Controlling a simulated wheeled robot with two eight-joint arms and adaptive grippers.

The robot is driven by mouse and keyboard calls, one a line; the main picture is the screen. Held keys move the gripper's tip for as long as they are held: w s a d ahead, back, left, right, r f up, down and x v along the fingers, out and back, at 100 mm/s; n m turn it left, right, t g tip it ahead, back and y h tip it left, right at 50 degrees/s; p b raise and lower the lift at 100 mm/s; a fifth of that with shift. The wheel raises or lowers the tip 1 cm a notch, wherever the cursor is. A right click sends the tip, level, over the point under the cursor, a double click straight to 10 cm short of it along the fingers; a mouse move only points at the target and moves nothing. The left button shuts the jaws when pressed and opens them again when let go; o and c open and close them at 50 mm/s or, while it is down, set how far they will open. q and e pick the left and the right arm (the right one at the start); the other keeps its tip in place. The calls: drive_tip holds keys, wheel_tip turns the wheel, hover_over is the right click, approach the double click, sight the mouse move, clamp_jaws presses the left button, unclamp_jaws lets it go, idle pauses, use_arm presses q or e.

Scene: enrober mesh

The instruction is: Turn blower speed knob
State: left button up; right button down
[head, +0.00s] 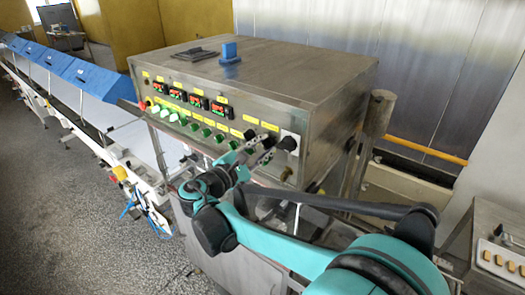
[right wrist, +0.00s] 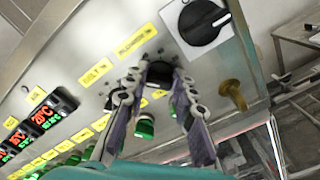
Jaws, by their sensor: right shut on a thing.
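The control panel (head: 215,122) is the front face of a steel cabinet. My right gripper (head: 262,148) reaches its right part, at a small black knob. In the right wrist view, my right gripper (right wrist: 158,74) has its two fingers on either side of this dark knob (right wrist: 159,71), shut on it. The knob sits below a yellow label (right wrist: 137,41) whose text is too blurred to read surely. The fingers hide part of the knob, and its pointer cannot be made out. My left gripper is in neither view.
A large black rotary switch (right wrist: 203,21) on a light plate is close right of the gripper. Green buttons (right wrist: 145,127) and another black knob are nearby. Red displays (head: 194,101) line the panel's left. A conveyor with blue covers (head: 90,75) runs left.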

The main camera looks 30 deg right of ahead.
drive_tip(key=m, duration=0.2)
drive_tip(key=m+b, duration=0.1)
drive_tip(key=m, duration=0.1)
drive_tip(key=shift+f+m, duration=0.2)
drive_tip(key=shift+m, duration=0.1)
drive_tip(key=shift+m+b, duration=0.8)
drive_tip(key=shift+m, duration=1)
drive_tip(key=c, duration=1.2)
unclamp_jaws()
drive_tip(key=shift+s, duration=0.1)
